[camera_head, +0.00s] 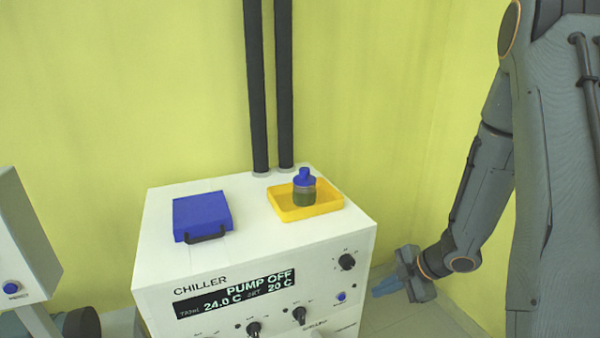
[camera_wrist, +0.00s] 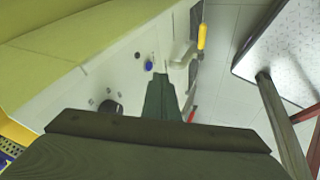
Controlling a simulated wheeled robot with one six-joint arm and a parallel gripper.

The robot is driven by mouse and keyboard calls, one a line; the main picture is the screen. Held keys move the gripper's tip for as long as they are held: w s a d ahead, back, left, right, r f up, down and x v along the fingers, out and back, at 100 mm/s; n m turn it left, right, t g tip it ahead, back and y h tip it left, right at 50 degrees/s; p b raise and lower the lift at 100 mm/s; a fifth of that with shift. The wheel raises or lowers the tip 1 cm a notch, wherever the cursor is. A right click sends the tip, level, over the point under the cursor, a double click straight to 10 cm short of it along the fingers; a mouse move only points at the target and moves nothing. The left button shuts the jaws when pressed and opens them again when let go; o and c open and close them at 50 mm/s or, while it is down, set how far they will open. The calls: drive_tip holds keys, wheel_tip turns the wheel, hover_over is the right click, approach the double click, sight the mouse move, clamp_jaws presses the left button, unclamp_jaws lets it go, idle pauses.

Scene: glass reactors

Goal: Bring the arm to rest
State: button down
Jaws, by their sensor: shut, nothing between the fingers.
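My gripper (camera_head: 388,287) hangs low at the right of the chiller in the head view, at the end of my grey arm. Its blue-grey fingers are together with nothing between them. In the wrist view the fingers (camera_wrist: 160,98) show as a dark closed wedge in front of the chiller's front panel. The chiller (camera_head: 160,240) is a white box with knobs and a display reading PUMP OFF, 24.0 C and SET 20 C. The gripper appears apart from it.
On the chiller top lie a blue case (camera_head: 202,214) and a yellow tray (camera_head: 290,213) holding a blue-capped bottle (camera_head: 304,190). Two black pipes (camera_head: 256,90) rise behind. A yellow-green wall closes the back. The wrist view shows a yellow-handled item (camera_wrist: 202,36) and a speckled panel (camera_wrist: 290,50).

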wheel_tip(320, 180, up, 9)
drive_tip(key=d+m+h, duration=0.2)
drive_tip(key=m+h, duration=0.4)
drive_tip(key=m, duration=0.4)
drive_tip(key=s+a+r+m+g, duration=0.1)
drive_tip(key=s+a+r+m, duration=0.2)
drive_tip(key=s, duration=0.4)
drive_tip(key=s+a+r+m+g, duration=0.2)
drive_tip(key=s+a+r+m, duration=0.1)
drive_tip(key=s+a+m, duration=0.3)
drive_tip(key=shift+s+g+y, duration=0.3)
drive_tip(key=shift+s, duration=0.6)
